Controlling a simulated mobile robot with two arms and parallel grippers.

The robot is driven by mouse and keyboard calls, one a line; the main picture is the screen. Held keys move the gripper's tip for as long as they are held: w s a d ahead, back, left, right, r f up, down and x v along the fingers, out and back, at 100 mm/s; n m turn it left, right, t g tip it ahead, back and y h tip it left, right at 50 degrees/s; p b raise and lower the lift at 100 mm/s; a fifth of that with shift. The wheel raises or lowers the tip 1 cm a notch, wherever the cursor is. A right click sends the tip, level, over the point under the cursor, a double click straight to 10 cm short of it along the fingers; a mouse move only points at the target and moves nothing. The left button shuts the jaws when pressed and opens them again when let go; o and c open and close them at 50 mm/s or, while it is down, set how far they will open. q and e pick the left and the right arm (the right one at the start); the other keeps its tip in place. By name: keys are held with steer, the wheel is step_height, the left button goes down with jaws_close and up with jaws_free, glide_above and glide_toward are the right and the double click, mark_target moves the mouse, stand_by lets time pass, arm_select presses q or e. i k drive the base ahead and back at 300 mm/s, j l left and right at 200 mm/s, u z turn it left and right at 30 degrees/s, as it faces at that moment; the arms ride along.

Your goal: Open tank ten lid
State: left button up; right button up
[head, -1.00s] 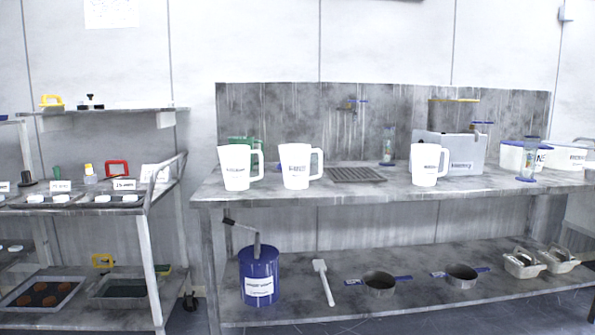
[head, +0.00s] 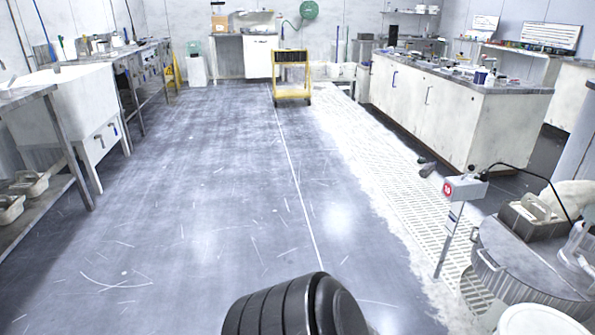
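A round grey tank with a flat lid (head: 520,268) stands at the right edge of the head view. A metal box (head: 530,224) and a clear object (head: 578,250) appear on or just behind the lid. The tank's right side is cut off. Neither gripper shows.
A white round top (head: 540,322) is at the bottom right. Pale floor grating (head: 400,190) runs along a white island counter (head: 440,105). A yellow cart (head: 291,78) stands far ahead. A sink (head: 75,100) and benches line the left. The middle floor is clear.

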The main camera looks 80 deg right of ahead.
mark_target(513, 255)
steer(key=z, duration=4.25)
steer(key=i+l, duration=0.2)
steer(key=l, duration=0.15)
steer(key=i+l, duration=0.15)
steer(key=l, duration=0.2)
